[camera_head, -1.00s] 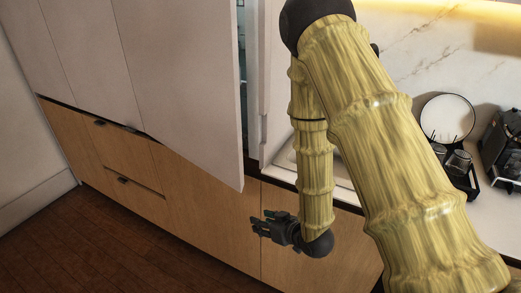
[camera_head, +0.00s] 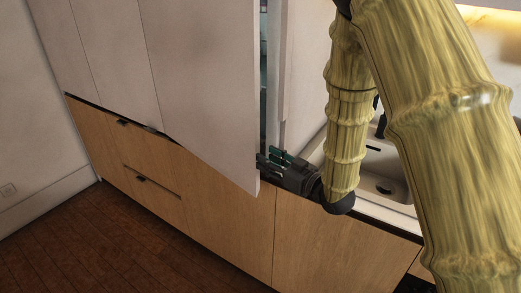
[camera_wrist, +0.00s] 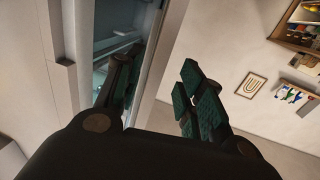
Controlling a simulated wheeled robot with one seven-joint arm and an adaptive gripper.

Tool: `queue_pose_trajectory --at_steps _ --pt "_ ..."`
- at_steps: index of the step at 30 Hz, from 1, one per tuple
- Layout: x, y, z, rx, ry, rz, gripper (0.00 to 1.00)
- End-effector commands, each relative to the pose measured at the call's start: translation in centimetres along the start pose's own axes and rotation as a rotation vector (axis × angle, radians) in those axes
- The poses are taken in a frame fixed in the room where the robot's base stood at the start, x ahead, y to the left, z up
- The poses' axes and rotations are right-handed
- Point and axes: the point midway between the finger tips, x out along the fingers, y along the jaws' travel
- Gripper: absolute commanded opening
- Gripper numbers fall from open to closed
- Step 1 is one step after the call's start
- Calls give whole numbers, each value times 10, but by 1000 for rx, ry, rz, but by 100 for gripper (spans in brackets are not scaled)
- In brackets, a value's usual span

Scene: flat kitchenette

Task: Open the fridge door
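The fridge door (camera_head: 205,80) is a tall pale panel in the head view, standing ajar with a narrow gap along its right edge. In the wrist view, its edge (camera_wrist: 163,75) shows as a light strip running between my fingers. The fridge interior (camera_wrist: 112,45), with a pale shelf, shows to its left. My gripper (camera_head: 268,164) is beside the door's lower right edge, partly hidden by it. In the wrist view my gripper (camera_wrist: 159,65) is open, one dark green-padded finger on the interior side and one on the room side. I cannot tell whether either touches the door.
Wooden lower cabinets (camera_head: 225,210) run under the door. A counter with a sink (camera_head: 385,180) lies right of my gripper. Dark wood floor (camera_head: 120,245) is clear at the lower left. A wall shelf (camera_wrist: 300,25) stands far off in the wrist view.

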Motion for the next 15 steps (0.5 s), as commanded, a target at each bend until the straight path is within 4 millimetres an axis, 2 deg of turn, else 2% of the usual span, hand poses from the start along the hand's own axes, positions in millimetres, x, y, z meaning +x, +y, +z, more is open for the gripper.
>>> queue_pose_trajectory --at_steps 6,15 --pt "34 -1 -2 0 -1 -3 38" --pt "57 -1 0 0 -2 -2 38"
